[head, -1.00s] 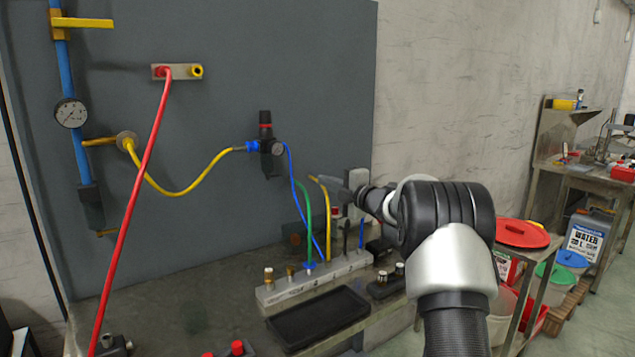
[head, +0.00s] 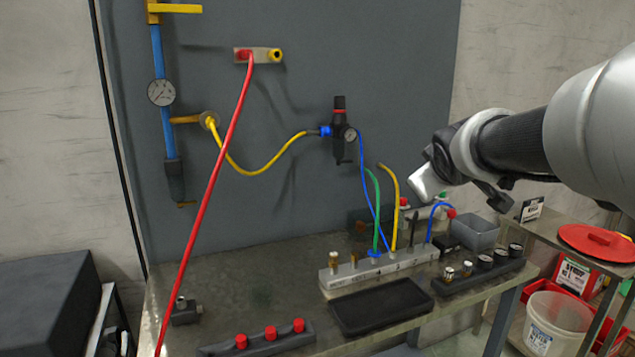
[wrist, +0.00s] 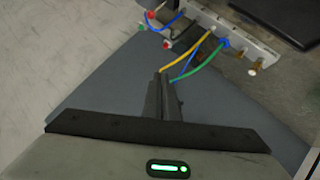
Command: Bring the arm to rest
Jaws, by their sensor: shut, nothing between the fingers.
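My arm comes in from the right of the head view, raised over the right end of the bench. Its silver hand points away, and its fingers cannot be made out there. In the wrist view, my gripper (wrist: 162,77) is shut, its two dark fingers side by side with nothing between them. Beyond the fingertips are the hoses and the grey port block (wrist: 235,40). In the head view, the same block (head: 345,280) stands on the bench, with the yellow hose (head: 396,210), the green hose (head: 376,205) and a blue hose (head: 362,175) rising from it.
A black tray (head: 382,307) lies before the block. A dark rack with several knobs (head: 480,268) stands to its right. A red hose (head: 208,190) slants across the left. Behind is a grey panel (head: 290,20). A red lid (head: 598,242) sits on a side shelf at right.

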